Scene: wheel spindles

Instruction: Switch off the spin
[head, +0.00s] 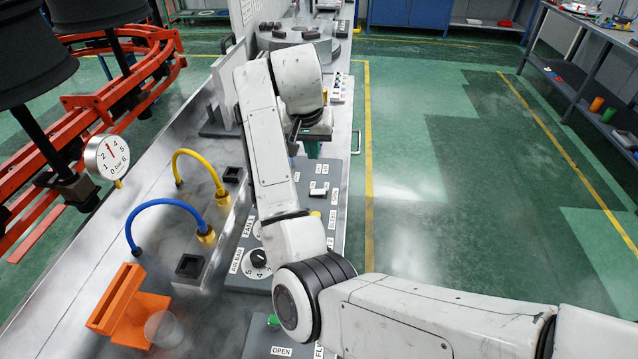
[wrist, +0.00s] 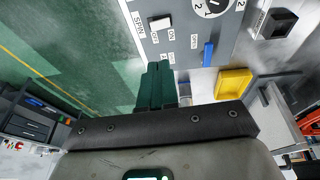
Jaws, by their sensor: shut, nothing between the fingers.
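In the wrist view a white switch (wrist: 160,22) sits on the grey control panel (wrist: 180,28), beside a label reading SPIN (wrist: 138,24). Small ON and other labels are next to it; I cannot tell which way the switch is set. My gripper (wrist: 158,66) has its two green fingers together and empty, with the tips close to the panel's edge and apart from the white switch in the picture. In the head view my gripper (head: 312,150) points down over the panel's far part, and a white switch (head: 319,188) shows nearer, to the right of my arm.
A blue lever (wrist: 208,53), a numbered dial (wrist: 212,4) and a yellow bin (wrist: 233,83) show in the wrist view. In the head view a black dial (head: 258,259), blue hose (head: 165,205), yellow hose (head: 195,155) and orange block (head: 125,300) line the bench. Green floor lies clear right.

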